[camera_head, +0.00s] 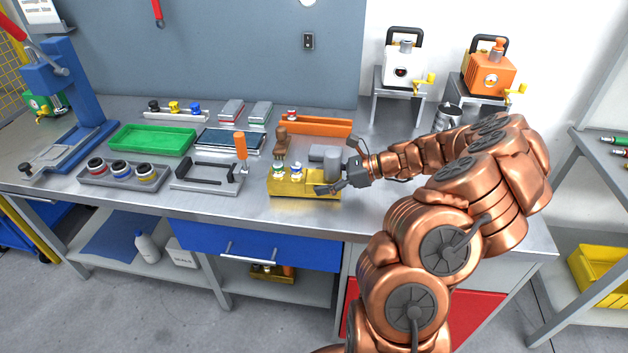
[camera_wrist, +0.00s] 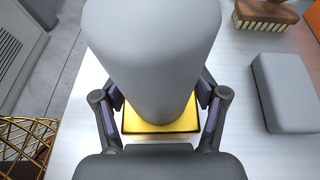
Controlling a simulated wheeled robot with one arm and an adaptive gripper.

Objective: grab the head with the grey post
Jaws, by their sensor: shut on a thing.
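The head with the grey post shows in the wrist view as a thick grey cylinder (camera_wrist: 155,45) above a square yellow base (camera_wrist: 160,123). My gripper (camera_wrist: 160,97) has a finger pad on each side of it, low down near the base, and is shut on it. In the head view the grey post (camera_head: 332,160) stands at the right end of the gold holder (camera_head: 305,186), with my gripper (camera_head: 338,178) reaching it from the right. The post hides part of the base, and I cannot tell whether the base touches the surface below.
Two small heads with coloured tops (camera_head: 296,170) stand at the holder's left. A grey block (camera_head: 318,153) and a brown brush (camera_head: 282,142) lie behind it. An orange tray (camera_head: 315,124) is behind. The bench's front right is clear.

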